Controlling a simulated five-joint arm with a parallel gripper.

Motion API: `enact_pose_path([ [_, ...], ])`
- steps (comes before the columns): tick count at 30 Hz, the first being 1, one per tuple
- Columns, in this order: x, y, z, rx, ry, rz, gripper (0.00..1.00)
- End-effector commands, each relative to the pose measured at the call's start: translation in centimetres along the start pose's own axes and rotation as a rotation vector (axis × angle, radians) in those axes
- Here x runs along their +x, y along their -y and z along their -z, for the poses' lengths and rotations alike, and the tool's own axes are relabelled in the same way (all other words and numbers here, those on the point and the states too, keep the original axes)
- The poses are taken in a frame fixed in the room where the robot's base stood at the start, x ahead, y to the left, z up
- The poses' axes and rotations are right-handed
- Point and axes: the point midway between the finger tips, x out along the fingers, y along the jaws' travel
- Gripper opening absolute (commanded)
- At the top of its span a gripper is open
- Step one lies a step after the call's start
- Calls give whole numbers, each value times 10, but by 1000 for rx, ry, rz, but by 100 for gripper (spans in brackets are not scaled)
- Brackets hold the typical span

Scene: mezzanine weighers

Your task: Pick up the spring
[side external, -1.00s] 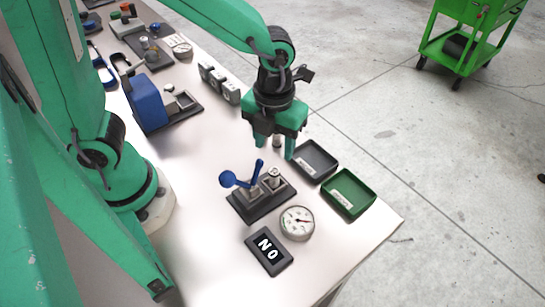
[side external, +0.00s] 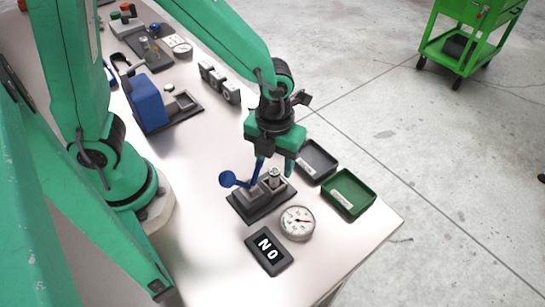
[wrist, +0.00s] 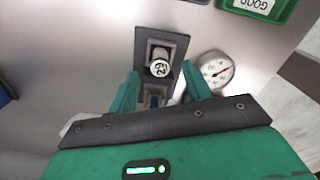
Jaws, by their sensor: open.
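A small silver, upright cylinder that looks like the spring (side external: 274,175) stands in a socket of the dark two-place fixture (side external: 262,207). My gripper (side external: 274,166) is open and empty, pointing down above the fixture. In the wrist view, its green fingers (wrist: 160,76) stand apart on either side of the cylinder. A blue lever with a round knob (side external: 228,179) rises from the fixture's left part, partly behind a finger. I cannot tell the exact height gap.
A green tray (side external: 347,193) and a dark grey tray (side external: 317,160) lie to the right, near the table edge. A blue machine (side external: 150,103) stands further back.

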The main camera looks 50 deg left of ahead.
Motion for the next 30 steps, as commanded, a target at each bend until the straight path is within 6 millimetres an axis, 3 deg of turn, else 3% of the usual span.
enact_pose_path([
  [9, 25, 0, 0, 0, -1, -1, 49],
  [25, 25, 0, 0, 0, 0, 0, 49],
  [30, 25, 0, 0, 0, 0, 0, 16],
])
